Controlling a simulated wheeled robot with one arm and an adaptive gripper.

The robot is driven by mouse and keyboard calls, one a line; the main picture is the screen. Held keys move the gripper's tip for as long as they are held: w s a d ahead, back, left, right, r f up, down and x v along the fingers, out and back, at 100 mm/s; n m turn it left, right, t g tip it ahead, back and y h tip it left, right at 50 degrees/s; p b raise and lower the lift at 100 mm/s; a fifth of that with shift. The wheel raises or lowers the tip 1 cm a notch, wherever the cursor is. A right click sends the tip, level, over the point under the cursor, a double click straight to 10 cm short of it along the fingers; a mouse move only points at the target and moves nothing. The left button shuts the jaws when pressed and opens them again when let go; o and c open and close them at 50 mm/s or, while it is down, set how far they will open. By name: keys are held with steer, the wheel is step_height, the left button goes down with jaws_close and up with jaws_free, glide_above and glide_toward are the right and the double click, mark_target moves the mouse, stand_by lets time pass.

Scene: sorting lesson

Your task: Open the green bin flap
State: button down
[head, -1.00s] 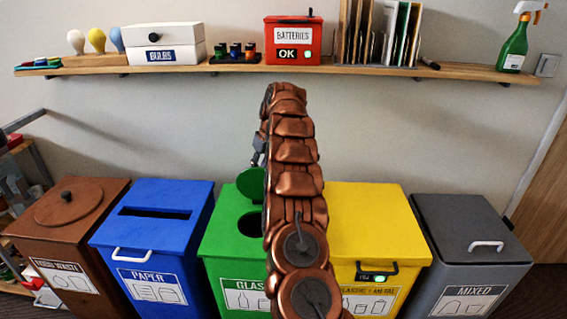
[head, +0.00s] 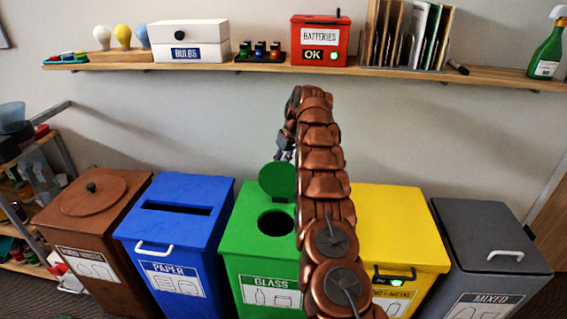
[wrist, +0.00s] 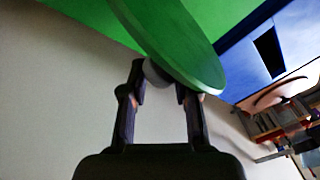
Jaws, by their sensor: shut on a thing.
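The green glass bin (head: 236,236) stands in the middle of the row in the head view. Its round green flap (head: 276,181) is raised and tilted up behind the round opening (head: 276,223), which shows dark. My gripper (head: 284,152) is behind the flap and mostly hidden by my copper-coloured arm. In the wrist view my gripper (wrist: 165,92) has its two fingers around a pale knob (wrist: 157,73) at the flap's edge. The flap (wrist: 178,42) also shows there as a green disc seen nearly edge-on.
Brown (head: 100,215) and blue (head: 178,225) bins stand to the left, yellow (head: 393,225) and grey (head: 486,240) bins to the right. A wall shelf (head: 222,66) carrying boxes, bulbs and a spray bottle runs above and behind my arm.

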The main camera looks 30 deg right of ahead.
steer(key=shift+s+d+f, duration=0.4)
steer(key=shift+d+f, duration=0.1)
steer(key=shift+d, duration=0.1)
steer(key=c, duration=1.1)
jaws_free()
steer(key=shift+d, duration=0.1)
steer(key=o, duration=0.3)
steer(key=shift+w+r, duration=0.15)
steer(key=shift+r, duration=0.05)
steer(key=shift+w+a+r, duration=0.15)
steer(key=shift+a+r, duration=0.05)
steer(key=shift+a, duration=0.15)
steer(key=shift+s+d+r, duration=0.45)
steer(key=shift+s+d, duration=0.95)
steer(key=shift+d, duration=0.25)
steer(key=shift+s+d+r, duration=0.5)
steer(key=shift+s+d, duration=0.85)
steer(key=shift+d, duration=0.35)
steer(key=shift+s+d+r, duration=0.45)
steer(key=shift+s+d, duration=0.95)
steer(key=shift+d, duration=0.25)
